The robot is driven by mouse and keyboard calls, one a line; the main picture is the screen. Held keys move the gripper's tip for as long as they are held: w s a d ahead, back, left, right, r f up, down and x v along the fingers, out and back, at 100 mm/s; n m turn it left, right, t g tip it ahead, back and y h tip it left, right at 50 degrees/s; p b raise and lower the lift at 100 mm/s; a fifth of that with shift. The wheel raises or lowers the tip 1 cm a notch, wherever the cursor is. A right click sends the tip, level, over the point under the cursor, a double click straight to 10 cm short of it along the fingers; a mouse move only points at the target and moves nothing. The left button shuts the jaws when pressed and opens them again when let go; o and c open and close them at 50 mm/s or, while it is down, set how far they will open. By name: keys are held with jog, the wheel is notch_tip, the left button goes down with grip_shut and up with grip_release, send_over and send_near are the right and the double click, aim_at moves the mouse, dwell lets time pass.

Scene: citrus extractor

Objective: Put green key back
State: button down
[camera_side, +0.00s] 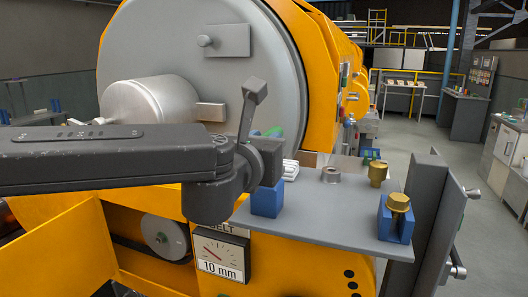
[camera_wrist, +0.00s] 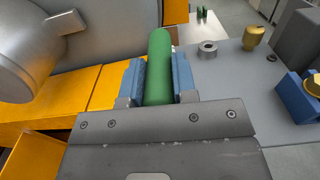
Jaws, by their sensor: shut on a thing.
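The green key (camera_wrist: 159,68) shows in the wrist view as a green cylinder between two blue, grey-based pieces that look like my fingers. My gripper (camera_wrist: 158,82) is shut on it. In the side view, my gripper (camera_side: 266,170) is over the left part of the grey plate (camera_side: 325,215), in front of the machine's round grey face. A blue block (camera_side: 267,200) shows directly below it; I cannot tell whether it is part of my fingers or stands on the plate. A bit of green (camera_side: 275,132) shows behind my wrist. The key's lower end is hidden.
A brass key sits in a blue holder (camera_side: 396,226) at the plate's right end, and a brass knob (camera_side: 378,174) stands behind it. A grey ring (camera_side: 331,175) and a white ribbed part (camera_side: 291,170) are nearby. The plate's front middle is clear. A silver cylinder (camera_side: 150,102) juts out at left.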

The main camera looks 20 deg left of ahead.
jog(key=shift+f, duration=0.55)
jog(key=c, duration=0.9)
grip_release()
jog(key=shift+f, duration=0.1)
jog(key=shift+f, duration=0.1)
jog(key=s, duration=1.3)
jog(key=shift+s+r, duration=0.35)
jog(key=shift+s, duration=0.05)
